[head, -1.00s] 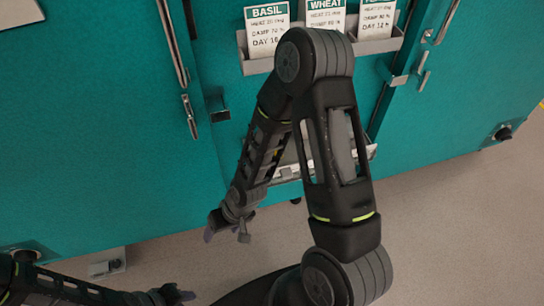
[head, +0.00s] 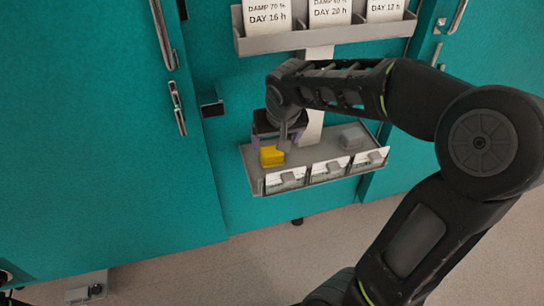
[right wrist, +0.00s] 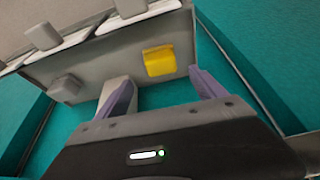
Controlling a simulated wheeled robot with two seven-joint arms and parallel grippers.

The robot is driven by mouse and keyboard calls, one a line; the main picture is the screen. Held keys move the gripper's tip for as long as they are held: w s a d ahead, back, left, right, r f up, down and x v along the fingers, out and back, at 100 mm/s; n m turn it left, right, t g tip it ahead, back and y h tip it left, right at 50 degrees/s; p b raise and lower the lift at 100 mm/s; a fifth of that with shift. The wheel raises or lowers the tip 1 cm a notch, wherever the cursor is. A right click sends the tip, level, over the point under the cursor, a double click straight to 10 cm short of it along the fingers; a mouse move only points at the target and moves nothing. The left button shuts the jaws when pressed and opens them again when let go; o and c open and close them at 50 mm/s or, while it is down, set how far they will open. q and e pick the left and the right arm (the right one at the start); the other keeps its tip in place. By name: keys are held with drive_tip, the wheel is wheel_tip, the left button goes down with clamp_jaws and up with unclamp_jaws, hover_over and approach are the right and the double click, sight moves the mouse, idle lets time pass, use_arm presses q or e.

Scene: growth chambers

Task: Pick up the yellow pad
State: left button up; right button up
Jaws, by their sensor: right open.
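The yellow pad (head: 271,156) lies at the left end of the grey shelf (head: 318,154) on the teal front. It also shows in the right wrist view (right wrist: 159,61), just beyond the fingertips and roughly centred between them. My right gripper (head: 272,146) is open and empty, reaching over the shelf right at the pad; in the right wrist view (right wrist: 161,77) its two purple fingers stand apart. I cannot tell whether they touch the pad. My left gripper is out of view.
A grey block (head: 352,137) sits at the shelf's right end. Cards with grey tabs (head: 330,170) line the shelf's front edge. A rack of cards (head: 327,38) hangs above. Door handles (head: 177,107) stick out at the left.

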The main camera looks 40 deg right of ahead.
sight(272, 150)
drive_tip(key=shift+b+x, duration=0.3)
drive_tip(key=shift+x, duration=1)
drive_tip(key=b+x, duration=0.1)
drive_tip(key=x, duration=0.4)
drive_tip(key=shift+w+a+f, duration=0.1)
drive_tip(key=c, duration=1.5)
drive_tip(key=shift+o, duration=0.2)
